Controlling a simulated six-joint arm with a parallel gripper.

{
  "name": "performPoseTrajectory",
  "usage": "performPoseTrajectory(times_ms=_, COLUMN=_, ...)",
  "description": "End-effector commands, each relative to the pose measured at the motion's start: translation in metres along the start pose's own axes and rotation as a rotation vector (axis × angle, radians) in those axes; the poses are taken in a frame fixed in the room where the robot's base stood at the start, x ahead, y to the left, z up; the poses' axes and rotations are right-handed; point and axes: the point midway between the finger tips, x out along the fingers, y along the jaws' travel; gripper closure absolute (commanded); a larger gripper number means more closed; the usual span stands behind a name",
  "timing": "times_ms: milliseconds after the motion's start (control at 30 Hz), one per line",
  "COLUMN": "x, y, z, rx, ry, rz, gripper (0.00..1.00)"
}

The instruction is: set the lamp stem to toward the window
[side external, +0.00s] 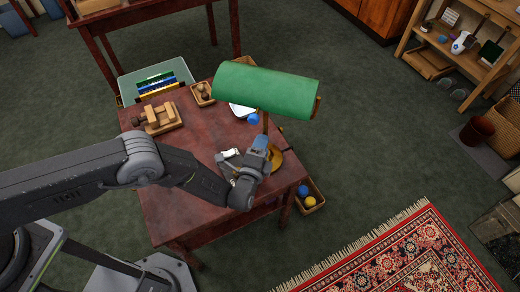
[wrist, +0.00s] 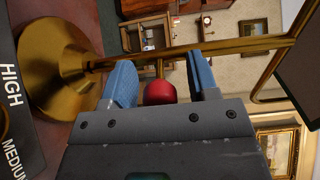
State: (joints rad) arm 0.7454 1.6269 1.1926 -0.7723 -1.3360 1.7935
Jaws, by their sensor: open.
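The lamp stands near the right edge of the dark red table (side external: 185,183). It has a green shade (side external: 265,92), a brass stem (side external: 265,123) and a round brass base (side external: 277,160). My gripper (side external: 262,143) is beside the stem, under the shade, and partly hides it. In the wrist view the base (wrist: 55,72) is at left and the stem (wrist: 190,53) crosses the picture just beyond my blue fingertips (wrist: 160,76). The fingers are spread apart. A red knob (wrist: 160,92) on a short brass rod sits between them; I see no contact on its sides.
A dark label plate (wrist: 18,115) reads HIGH and MEDIUM.

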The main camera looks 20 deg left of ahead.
Motion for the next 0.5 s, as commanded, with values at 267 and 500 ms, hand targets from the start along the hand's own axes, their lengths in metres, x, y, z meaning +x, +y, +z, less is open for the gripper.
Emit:
performPoseTrajectory(times_ms=267, x=-0.030, y=0.000, z=-0.001, rx=0.002, ry=0.004, rz=0.001, gripper=0.46)
performPoseTrajectory(times_ms=500, x=-0.086, y=0.000, z=-0.002, rx=0.003, ry=0.005, rz=0.001, gripper=0.46)
